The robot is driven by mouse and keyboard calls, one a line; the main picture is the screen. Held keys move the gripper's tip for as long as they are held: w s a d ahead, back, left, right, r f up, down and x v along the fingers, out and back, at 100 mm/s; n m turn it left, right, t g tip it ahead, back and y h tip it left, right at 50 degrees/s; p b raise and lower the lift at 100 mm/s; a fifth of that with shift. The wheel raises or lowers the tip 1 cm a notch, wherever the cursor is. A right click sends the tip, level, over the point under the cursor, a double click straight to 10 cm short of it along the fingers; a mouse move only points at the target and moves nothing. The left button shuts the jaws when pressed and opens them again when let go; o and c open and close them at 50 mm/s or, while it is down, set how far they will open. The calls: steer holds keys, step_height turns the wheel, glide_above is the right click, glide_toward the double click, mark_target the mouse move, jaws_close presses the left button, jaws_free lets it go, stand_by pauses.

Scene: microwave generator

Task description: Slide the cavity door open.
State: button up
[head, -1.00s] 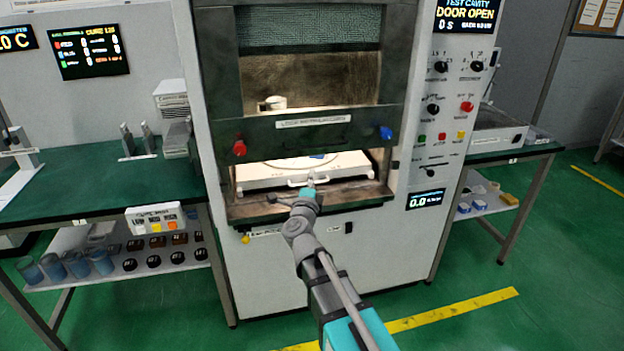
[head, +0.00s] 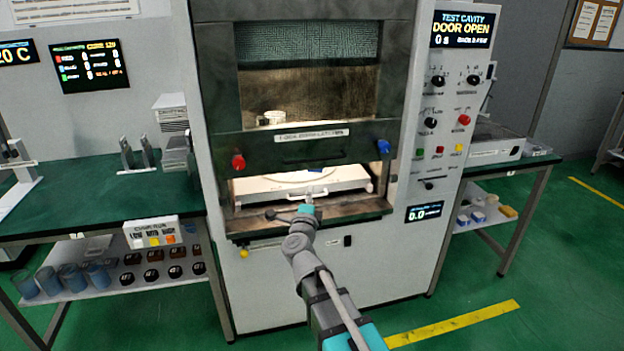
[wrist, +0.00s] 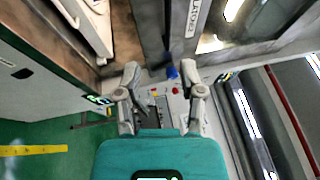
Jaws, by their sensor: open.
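The cavity door (head: 310,158) is a dark panel with a white label, a handle slot, a red knob (head: 238,161) and a blue knob (head: 384,147). It is raised, with an opening below its lower edge showing a white tray (head: 270,190) with a round plate. The cabinet display (head: 462,29) reads DOOR OPEN. My gripper (head: 306,208) is in front of the lower sill, below the door. In the wrist view my gripper (wrist: 161,80) has its fingers apart with nothing between them; the blue knob (wrist: 172,72) shows beyond, and the tray (wrist: 88,22) is at upper left.
A green-topped bench (head: 95,200) stands at left with a button box (head: 152,232). Another bench (head: 500,165) stands at right. The control panel (head: 448,120) is right of the door. A white cup (head: 270,118) shows through the upper window. Green floor is open at lower right.

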steer(key=w+d+r+n+g+y+p, duration=0.3)
steer(key=w+n+y+p, duration=0.1)
steer(key=w+y+p, duration=0.15)
steer(key=n+g+y+p, duration=0.5)
steer(key=y+p, duration=0.1)
steer(key=p, duration=0.1)
glide_toward(316, 160)
steer(key=f+v, duration=0.1)
steer(key=v, duration=0.2)
steer(key=shift+d+r, duration=0.2)
steer(key=shift+r, duration=0.15)
steer(key=shift+a, duration=0.1)
steer(key=b+x, duration=0.2)
steer(key=x, duration=1.1)
steer(key=shift+w+a, duration=0.25)
steer(key=shift+c, duration=0.3)
jaws_close()
steer(key=shift+r, duration=0.1)
